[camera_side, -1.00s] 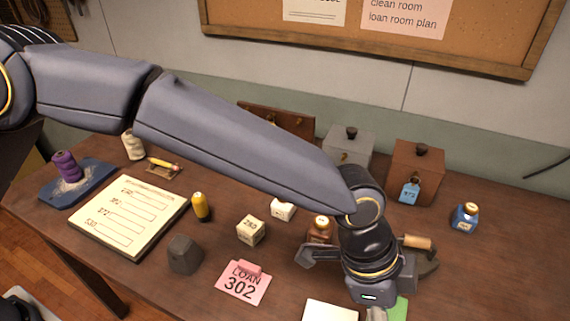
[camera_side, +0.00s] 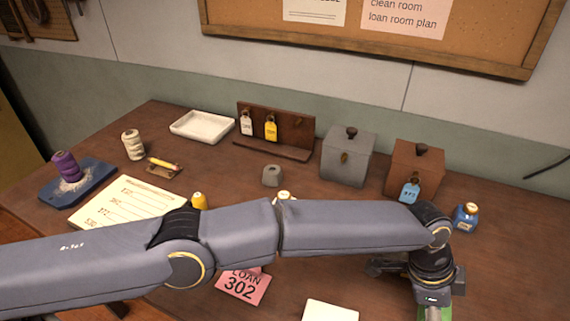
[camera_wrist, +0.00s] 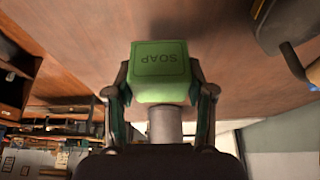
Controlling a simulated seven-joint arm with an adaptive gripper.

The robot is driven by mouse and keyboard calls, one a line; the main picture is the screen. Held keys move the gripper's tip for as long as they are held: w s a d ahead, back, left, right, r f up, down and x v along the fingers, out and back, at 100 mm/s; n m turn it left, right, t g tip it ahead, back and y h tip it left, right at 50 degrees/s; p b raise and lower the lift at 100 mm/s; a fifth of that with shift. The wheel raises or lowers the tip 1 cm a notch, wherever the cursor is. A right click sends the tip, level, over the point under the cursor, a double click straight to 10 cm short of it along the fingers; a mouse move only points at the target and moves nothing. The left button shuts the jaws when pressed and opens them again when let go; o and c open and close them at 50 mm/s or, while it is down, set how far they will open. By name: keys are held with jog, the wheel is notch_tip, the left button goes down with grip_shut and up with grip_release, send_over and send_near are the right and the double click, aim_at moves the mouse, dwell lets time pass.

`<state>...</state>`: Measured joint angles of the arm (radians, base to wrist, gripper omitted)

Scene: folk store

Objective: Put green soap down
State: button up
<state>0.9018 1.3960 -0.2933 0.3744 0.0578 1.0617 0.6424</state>
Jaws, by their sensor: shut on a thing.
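The green soap (camera_wrist: 160,65) is a block with SOAP stamped on it, seen upside down in the wrist view. My gripper (camera_wrist: 160,88) is shut on it, with one finger on each side. In the side view my gripper (camera_side: 432,312) points down at the lower right, and a bit of green (camera_side: 445,314) shows beside it at the bottom edge. The lower part of the gripper and most of the soap are cut off there. I cannot tell whether the soap touches the table (camera_side: 500,250).
A white card (camera_side: 330,312) and a pink LOAN 302 tag (camera_side: 243,287) lie to the left. My arm hides the middle.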

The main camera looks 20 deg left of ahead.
jog(key=shift+w+d+f, duration=0.1)
jog(key=shift+f, duration=1.65)
jog(key=shift+f, duration=0.1)
jog(key=o, duration=1.2)
jog(key=shift+f, duration=0.1)
